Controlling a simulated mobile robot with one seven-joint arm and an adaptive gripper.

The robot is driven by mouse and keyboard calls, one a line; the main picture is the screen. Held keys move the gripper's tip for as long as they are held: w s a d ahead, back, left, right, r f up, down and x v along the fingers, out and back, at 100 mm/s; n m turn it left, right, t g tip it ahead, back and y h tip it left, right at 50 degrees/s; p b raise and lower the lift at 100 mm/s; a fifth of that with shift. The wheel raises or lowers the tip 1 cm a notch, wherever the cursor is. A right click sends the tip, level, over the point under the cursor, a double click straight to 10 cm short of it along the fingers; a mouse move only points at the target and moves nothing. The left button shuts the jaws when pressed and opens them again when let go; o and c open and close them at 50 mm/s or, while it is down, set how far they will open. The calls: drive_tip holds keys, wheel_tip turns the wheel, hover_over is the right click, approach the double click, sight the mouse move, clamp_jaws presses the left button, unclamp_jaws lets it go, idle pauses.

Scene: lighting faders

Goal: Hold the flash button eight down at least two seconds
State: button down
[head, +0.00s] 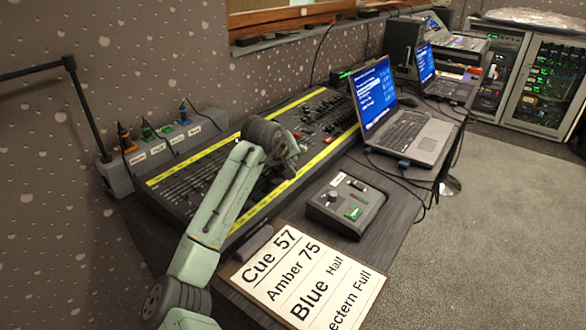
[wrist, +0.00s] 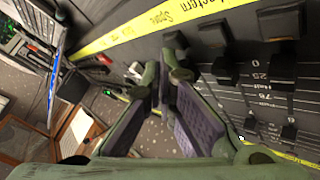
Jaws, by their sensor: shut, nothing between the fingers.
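The lighting console (head: 188,189) is a long black desk with rows of faders and yellow label strips. My arm reaches over it from the front. My gripper (head: 291,168) is low over the console's near edge, partly hidden by my own wrist. In the wrist view my gripper (wrist: 168,68) is shut and empty, its fingertips close to the panel beside a yellow label strip (wrist: 150,26) reading "Spare". Several black caps, including a black cap (wrist: 278,23) under a word ending in "stern", stand to the right. I cannot tell which is flash button eight, or whether the fingertips touch anything.
An open laptop (head: 408,130) stands right of the console. A small black box (head: 345,204) and a cue sign (head: 305,283) lie in front. The carpet at right is clear.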

drive_tip(key=shift+f, duration=0.35)
idle(1.9)
idle(1.8)
drive_tip(key=shift+r+p, duration=0.7)
drive_tip(key=shift+r, duration=0.1)
drive_tip(key=shift+s+d+r+p, duration=0.1)
drive_tip(key=shift+r+p, duration=0.95)
drive_tip(key=shift+r, duration=0.2)
drive_tip(key=shift+s+d+r+p, duration=0.1)
drive_tip(key=shift+r+p, duration=0.9)
drive_tip(key=shift+r, duration=0.25)
drive_tip(key=shift+r, duration=0.1)
